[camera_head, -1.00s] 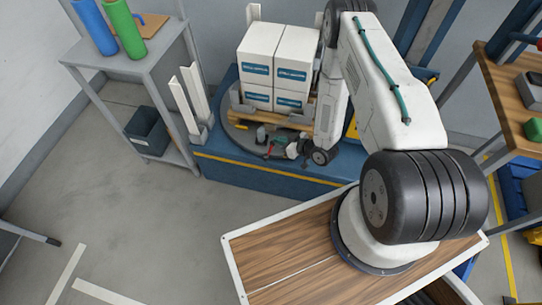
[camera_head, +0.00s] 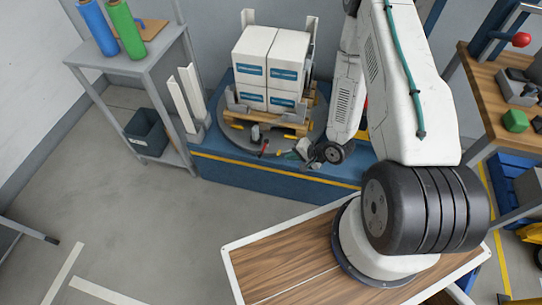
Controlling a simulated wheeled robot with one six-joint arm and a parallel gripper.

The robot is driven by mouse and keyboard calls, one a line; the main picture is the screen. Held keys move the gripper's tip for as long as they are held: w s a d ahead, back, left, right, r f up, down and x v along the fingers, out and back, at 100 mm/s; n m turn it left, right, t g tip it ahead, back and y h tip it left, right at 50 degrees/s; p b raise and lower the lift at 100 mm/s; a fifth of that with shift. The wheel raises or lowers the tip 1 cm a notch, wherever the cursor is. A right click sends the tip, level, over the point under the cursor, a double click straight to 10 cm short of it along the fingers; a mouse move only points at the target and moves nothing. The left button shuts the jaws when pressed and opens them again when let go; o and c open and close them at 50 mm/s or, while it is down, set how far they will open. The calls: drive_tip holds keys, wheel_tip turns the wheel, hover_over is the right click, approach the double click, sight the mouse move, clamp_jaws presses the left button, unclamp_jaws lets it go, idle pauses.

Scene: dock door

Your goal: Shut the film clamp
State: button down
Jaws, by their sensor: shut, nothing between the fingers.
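The film clamp appears to be the small grey piece (camera_head: 255,133) on the front rim of the round turntable (camera_head: 232,113). A thin lever with a red end (camera_head: 265,146) stands beside it, towards the front. My gripper (camera_head: 287,154) is small in view, just right of the red lever end and low over the front of the turntable. It looks shut and empty, apart from the lever. The clamp's jaw is too small for me to tell its exact position.
White boxes (camera_head: 254,60) stand on a wooden pallet (camera_head: 292,127) on the turntable, close behind the clamp. The blue base (camera_head: 230,170) has a yellow edge stripe. A grey shelf (camera_head: 150,62) stands left; a wooden bench (camera_head: 482,92) stands right. Floor at front left is clear.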

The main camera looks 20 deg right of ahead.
drive_tip(key=w+r+x, duration=0.1)
drive_tip(key=x, duration=1.1)
drive_tip(key=shift+w+a, duration=0.35)
drive_tip(key=shift+w, duration=0.2)
